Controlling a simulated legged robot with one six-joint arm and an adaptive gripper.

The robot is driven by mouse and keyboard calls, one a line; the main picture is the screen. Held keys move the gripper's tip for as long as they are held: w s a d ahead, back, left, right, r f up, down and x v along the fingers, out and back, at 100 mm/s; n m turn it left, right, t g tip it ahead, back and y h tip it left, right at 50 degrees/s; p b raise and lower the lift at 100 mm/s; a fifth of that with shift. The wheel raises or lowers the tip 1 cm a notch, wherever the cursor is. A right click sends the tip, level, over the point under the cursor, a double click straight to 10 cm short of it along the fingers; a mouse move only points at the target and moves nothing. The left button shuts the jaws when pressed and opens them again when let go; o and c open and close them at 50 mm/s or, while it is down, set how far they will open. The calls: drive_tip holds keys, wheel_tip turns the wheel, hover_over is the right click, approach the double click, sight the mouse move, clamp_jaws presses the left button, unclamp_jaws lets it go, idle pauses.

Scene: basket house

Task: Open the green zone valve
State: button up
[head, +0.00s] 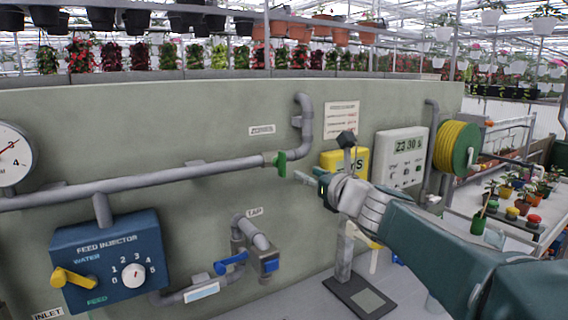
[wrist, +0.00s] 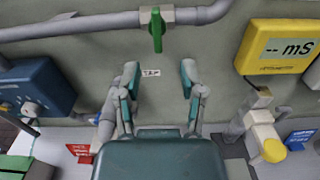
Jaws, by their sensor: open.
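The green zone valve handle (head: 281,163) sits on the grey pipe along the wall, left of my gripper in the head view. It stands crosswise to the pipe, its end pointing down. In the wrist view, the green handle (wrist: 156,30) is at the top centre, beyond my fingertips and roughly in line with the gap between them. My gripper (head: 325,160) is open and empty, apart from the handle. Both fingers show spread in the wrist view (wrist: 160,78), with bare wall and a small label between them.
The blue feed injector (head: 112,260) with a yellow lever and the blue-handled tap (head: 232,262) are lower left. A yellow meter (wrist: 275,47) is right of the valve. A white controller (head: 401,157) and yellow hose reel (head: 456,147) are farther right.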

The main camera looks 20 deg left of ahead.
sight(284, 164)
drive_tip(key=x, duration=0.9)
drive_tip(key=shift+s+a+f, duration=0.2)
drive_tip(key=shift+a, duration=0.1)
drive_tip(key=shift+w+a+r, duration=0.15)
drive_tip(key=shift+w+a, duration=0.2)
drive_tip(key=shift+w, duration=0.15)
drive_tip(key=shift+a, duration=0.1)
clamp_jaws()
